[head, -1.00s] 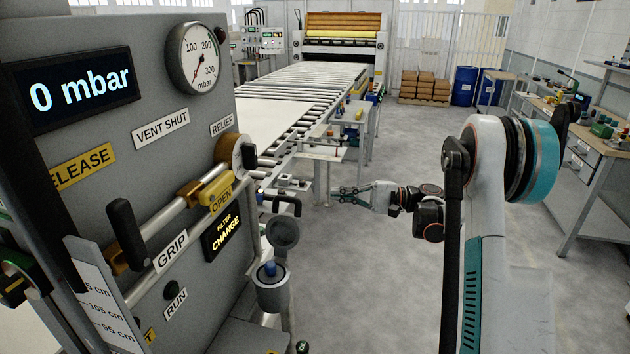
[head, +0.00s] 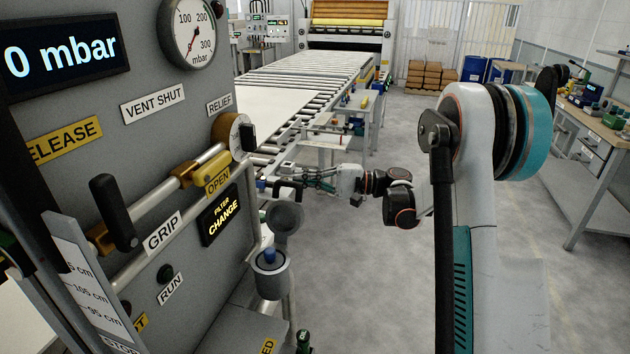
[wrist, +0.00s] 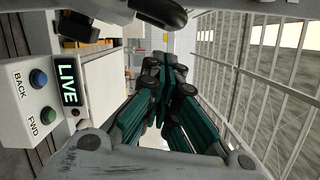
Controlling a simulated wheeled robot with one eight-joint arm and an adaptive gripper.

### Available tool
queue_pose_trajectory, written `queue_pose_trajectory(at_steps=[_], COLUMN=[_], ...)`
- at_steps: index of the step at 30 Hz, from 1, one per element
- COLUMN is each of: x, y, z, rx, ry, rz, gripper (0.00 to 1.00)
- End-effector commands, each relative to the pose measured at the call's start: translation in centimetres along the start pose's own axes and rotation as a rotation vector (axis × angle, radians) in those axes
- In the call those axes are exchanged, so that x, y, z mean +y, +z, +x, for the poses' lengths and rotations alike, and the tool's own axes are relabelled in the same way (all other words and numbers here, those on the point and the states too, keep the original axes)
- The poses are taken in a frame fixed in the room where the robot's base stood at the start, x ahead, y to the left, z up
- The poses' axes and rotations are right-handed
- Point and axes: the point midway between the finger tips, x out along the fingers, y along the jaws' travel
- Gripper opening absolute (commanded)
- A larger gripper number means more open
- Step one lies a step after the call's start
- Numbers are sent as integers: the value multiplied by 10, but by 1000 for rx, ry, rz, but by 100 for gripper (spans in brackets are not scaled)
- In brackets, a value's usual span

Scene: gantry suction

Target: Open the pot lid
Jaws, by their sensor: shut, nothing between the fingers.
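The filter pot (head: 271,280) is a grey cup on the front of the grey machine, with a blue part (head: 270,256) showing in its open mouth. Its round grey lid (head: 285,219) stands raised above and behind the mouth, with a dark loop handle (head: 289,186) on top. My gripper (head: 305,178) reaches in from the right at about handle height, fingers pointing left. Its tips lie close to the handle in the picture; contact cannot be told. In the wrist view my teal-fingered gripper (wrist: 164,72) is shut and empty.
The machine panel carries a yellow OPEN tag (head: 218,181), a FILTER CHANGE sign (head: 221,216) and a rail. A roller conveyor (head: 310,80) runs behind. The wrist view shows a LIVE display (wrist: 68,84) and a dark bar (wrist: 160,12).

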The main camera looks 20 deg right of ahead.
Motion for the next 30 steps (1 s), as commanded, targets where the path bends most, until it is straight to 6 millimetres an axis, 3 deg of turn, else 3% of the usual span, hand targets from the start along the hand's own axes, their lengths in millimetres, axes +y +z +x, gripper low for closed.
queue_pose_trajectory(at_steps=[6, 20, 30], x=[0, -3, -22], y=[15, 20, 66], z=[4, 5, 16], rx=[0, 0, 0], ry=[0, 5, 68], rz=[0, -20, -266], gripper=[0, 0, 0])
